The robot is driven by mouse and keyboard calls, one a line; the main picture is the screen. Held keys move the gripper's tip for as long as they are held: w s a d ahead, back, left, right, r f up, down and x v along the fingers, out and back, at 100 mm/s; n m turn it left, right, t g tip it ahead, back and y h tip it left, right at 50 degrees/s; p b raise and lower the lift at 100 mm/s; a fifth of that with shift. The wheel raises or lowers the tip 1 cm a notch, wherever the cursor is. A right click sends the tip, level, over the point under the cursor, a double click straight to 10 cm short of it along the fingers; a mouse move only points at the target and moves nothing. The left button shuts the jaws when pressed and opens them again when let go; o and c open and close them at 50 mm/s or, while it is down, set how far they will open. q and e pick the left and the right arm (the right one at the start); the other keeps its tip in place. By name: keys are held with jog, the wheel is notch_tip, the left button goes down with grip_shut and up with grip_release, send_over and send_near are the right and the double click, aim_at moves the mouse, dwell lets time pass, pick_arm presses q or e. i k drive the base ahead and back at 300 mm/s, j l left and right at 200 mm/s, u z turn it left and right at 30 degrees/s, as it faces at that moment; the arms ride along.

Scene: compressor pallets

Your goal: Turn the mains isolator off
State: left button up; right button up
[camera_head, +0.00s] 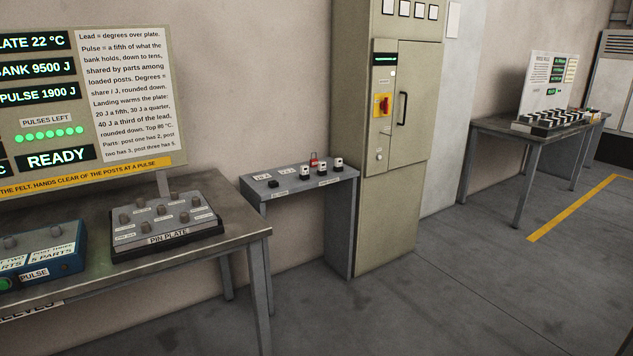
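The mains isolator (382,105) is a red rotary handle on a yellow plate. Neither of my grippers shows in the head view.
A small grey shelf table (345,178) left of the cabinet holds a red padlock (314,158) and several small blocks. A bench (250,236) with a pin plate (165,240) stands at the left. Another table (490,126) is at the right. Floor before the cabinet (440,300) is clear.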

aim_at(384, 105)
jog(key=i+l, duration=0.15)
jog(key=i, duration=0.2)
jog(key=i+l, duration=0.2)
jog(key=i, duration=0.15)
jog(key=i+l, duration=0.15)
jog(key=i, duration=0.2)
jog(key=i+l, duration=0.4)
jog(key=l, duration=0.15)
jog(key=i+l, duration=0.4)
jog(key=l, duration=0.2)
jog(key=i+l, duration=0.4)
jog(key=l, duration=0.15)
jog(key=i+l, duration=0.4)
jog(key=l, duration=0.15)
jog(key=l+z, duration=0.05)
